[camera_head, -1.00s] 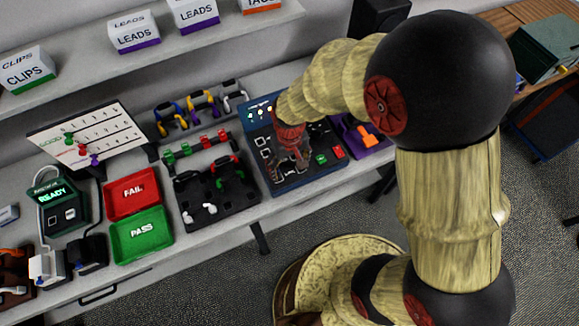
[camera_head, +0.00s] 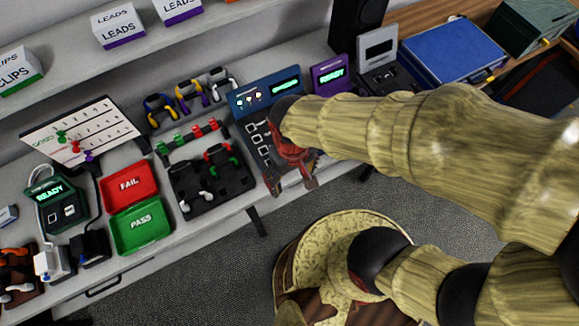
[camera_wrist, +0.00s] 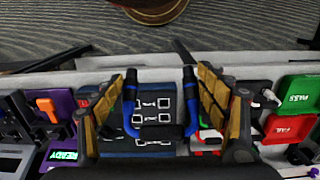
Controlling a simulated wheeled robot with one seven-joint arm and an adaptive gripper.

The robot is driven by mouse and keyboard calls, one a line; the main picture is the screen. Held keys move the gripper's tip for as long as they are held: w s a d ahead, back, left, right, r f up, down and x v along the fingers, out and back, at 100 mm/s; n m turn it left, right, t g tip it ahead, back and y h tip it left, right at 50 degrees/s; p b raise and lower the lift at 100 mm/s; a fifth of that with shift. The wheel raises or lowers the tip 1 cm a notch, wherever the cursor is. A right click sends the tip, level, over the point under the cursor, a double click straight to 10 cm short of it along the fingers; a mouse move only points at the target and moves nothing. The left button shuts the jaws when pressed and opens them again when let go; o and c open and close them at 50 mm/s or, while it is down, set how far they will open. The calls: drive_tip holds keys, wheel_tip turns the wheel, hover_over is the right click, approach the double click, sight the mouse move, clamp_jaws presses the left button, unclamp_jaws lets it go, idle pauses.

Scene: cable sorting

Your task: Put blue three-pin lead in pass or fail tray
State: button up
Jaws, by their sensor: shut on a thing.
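The blue three-pin lead (camera_wrist: 134,112) shows in the wrist view as a U shape with black plug ends and a dark middle. My gripper (camera_wrist: 160,82) is shut on it, a finger on each side, above the blue test panel (camera_wrist: 112,147). In the head view my gripper (camera_head: 292,178) is near the front edge of this panel (camera_head: 254,156); the lead cannot be made out there. The red FAIL tray (camera_head: 146,173) and green PASS tray (camera_head: 126,246) lie to the left, with no lead visible in them. In the wrist view they are at the right.
A black holder (camera_head: 205,203) with leads stands between the trays and panel. Behind it are a rack of colored leads (camera_head: 188,97) and red and green clips (camera_head: 198,132). A purple READY unit (camera_head: 329,77) and blue case (camera_head: 440,50) are to the right.

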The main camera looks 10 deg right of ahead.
wheel_tip(320, 180, up, 3)
drive_tip(key=shift+f+p, duration=0.1)
drive_tip(key=shift+p, duration=1.15)
